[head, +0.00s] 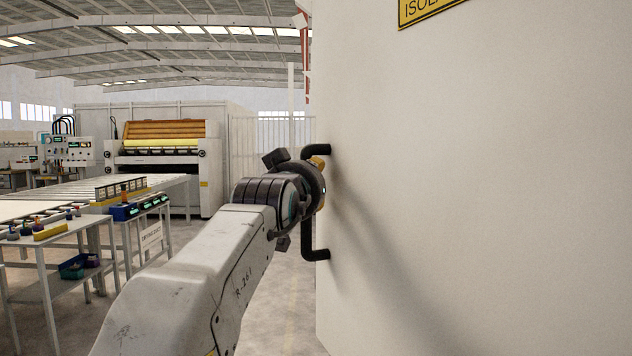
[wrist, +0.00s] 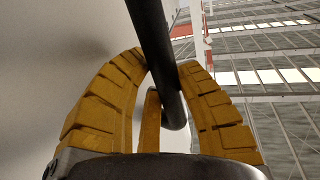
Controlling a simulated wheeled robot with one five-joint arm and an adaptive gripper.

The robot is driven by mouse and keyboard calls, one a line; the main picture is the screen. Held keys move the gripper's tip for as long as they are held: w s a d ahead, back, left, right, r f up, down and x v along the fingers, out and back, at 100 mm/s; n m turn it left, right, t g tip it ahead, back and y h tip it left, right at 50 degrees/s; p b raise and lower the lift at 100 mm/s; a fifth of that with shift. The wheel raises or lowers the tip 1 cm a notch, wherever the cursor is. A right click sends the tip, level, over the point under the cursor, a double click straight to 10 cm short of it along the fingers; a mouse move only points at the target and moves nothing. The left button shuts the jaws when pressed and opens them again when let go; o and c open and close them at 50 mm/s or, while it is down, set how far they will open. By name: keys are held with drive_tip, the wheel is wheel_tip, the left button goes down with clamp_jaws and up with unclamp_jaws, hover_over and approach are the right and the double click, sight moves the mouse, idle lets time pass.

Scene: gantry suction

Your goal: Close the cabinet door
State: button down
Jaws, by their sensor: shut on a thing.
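The cabinet door (head: 480,200) is a large pale panel filling the right of the head view. A black bar handle (head: 310,240) stands upright at its left edge. The handle also shows as a dark bar in the wrist view (wrist: 155,40). My gripper (head: 318,180) is at the middle of the handle. The door's pale face (wrist: 60,60) lies to the left there. The cabinet's inside and the door's hinge side are not visible.
A yellow sign (head: 430,10) is on the panel at the top. On the left, a white table (head: 60,250) holds small tools and a blue box (head: 125,211). A roller conveyor (head: 150,188) and a large machine (head: 160,165) stand behind. Grey floor shows between table and door.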

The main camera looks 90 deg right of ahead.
drive_tip(key=s+d+m+g+p, duration=0.1)
drive_tip(key=s+d+g, duration=0.1)
drive_tip(key=s, duration=0.5)
drive_tip(key=shift+d+f+y+p, duration=0.25)
drive_tip(key=shift+d+y+p, duration=0.1)
drive_tip(key=shift+d, duration=0.3)
drive_tip(key=shift+s, duration=0.1)
drive_tip(key=c, duration=1.4)
unclamp_jaws()
drive_tip(key=shift+c, duration=0.2)
drive_tip(key=shift+o, duration=1.4)
drive_tip(key=shift+s+a+r, duration=0.15)
drive_tip(key=shift+s+a, duration=0.05)
drive_tip(key=shift+a, duration=0.1)
drive_tip(key=o, duration=0.3)
drive_tip(key=shift+w, duration=0.1)
drive_tip(key=shift+r, duration=0.1)
drive_tip(key=shift+w, duration=0.1)
approach(342, 183)
drive_tip(key=x, duration=0.4)
drive_tip(key=shift+d, duration=0.1)
